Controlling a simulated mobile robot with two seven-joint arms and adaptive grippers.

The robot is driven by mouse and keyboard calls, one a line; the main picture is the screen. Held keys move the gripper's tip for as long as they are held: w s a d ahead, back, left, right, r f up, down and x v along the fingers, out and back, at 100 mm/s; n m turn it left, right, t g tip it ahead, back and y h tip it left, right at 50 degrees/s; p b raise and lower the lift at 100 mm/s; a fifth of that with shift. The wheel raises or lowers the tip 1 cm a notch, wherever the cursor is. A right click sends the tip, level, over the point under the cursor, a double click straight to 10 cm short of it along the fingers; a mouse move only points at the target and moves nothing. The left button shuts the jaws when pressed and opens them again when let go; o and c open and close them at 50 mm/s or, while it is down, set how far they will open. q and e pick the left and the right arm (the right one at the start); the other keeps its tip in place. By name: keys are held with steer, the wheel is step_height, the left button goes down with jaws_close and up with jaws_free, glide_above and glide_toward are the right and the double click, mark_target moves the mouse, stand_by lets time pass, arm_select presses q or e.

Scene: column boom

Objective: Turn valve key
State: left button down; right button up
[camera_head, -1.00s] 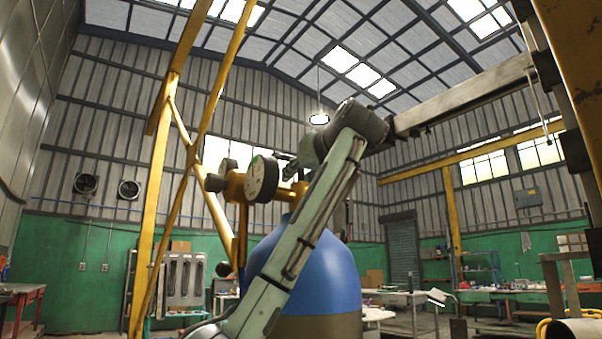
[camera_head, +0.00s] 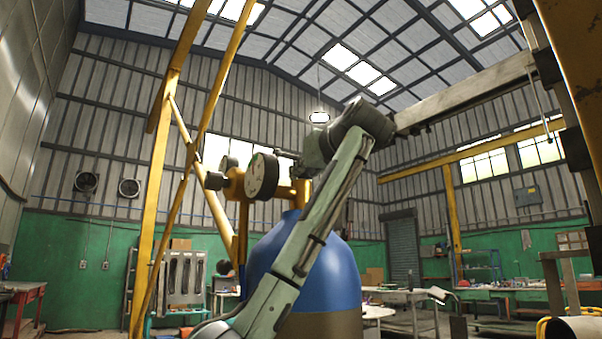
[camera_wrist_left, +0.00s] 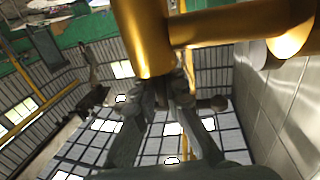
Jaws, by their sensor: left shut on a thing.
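A brass valve (camera_head: 234,186) with a round white-faced gauge (camera_head: 263,176) stands on top of a blue gas cylinder (camera_head: 330,270). My left arm rises in front of the cylinder and bends over at the top. My left gripper (camera_head: 286,154) is beside the gauge, partly hidden by it. In the left wrist view, the brass valve body (camera_wrist_left: 143,40) comes down from the top, and my left gripper's fingers (camera_wrist_left: 172,90) close at its end, on the valve key. The key is mostly hidden between the fingers. My right gripper is not in view.
Yellow steel posts (camera_head: 158,190) stand to the left of the cylinder. A pale beam (camera_head: 465,92) runs at the upper right. Workbenches (camera_head: 410,297) stand at the back right, and a red table (camera_head: 22,296) at the far left.

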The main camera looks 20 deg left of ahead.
arm_select(q)
steer(key=c, duration=1.6)
jaws_free()
steer(key=v, duration=1.2)
